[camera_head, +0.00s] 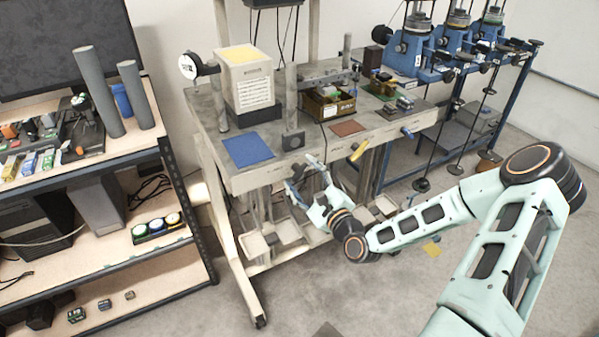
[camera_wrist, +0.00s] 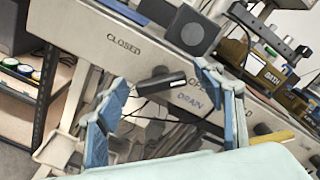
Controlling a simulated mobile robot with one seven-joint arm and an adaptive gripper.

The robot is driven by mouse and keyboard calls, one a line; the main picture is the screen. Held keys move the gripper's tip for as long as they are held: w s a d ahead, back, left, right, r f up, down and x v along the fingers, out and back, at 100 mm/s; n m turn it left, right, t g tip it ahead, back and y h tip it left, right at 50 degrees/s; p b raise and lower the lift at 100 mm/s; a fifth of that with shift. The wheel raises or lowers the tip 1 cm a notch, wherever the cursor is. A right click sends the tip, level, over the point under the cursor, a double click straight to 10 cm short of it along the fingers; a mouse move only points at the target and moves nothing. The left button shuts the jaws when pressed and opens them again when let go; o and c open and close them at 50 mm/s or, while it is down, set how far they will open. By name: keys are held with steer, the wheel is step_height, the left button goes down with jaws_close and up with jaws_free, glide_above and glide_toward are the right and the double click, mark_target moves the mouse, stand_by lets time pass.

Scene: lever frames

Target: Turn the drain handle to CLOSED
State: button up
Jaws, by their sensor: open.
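The drain handle (camera_wrist: 161,82) is a short black lever on the pale front panel (camera_wrist: 75,22), in the wrist view. It lies between the printed words CLOSED, on its left, and OPEN, on its right; DRAIN is printed below. I cannot tell exactly which way it points. My gripper (camera_wrist: 177,90) is open, with one blue-padded finger on each side of the handle and visible gaps between. In the head view my gripper (camera_head: 302,174) is at the front edge of the bench, and the handle is not clearly seen there.
A yellow handle (camera_head: 358,152) and a blue handle (camera_head: 407,133) stick out farther right along the bench front. A blue mat (camera_head: 247,149) lies on the bench top (camera_head: 205,108). A shelf unit (camera_head: 150,140) stands at left. The floor in front is mostly clear.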

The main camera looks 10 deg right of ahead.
steer(key=shift+w+a, duration=0.25)
steer(key=shift+w, duration=0.35)
steer(key=c, duration=1.2)
steer(key=shift+o, duration=0.2)
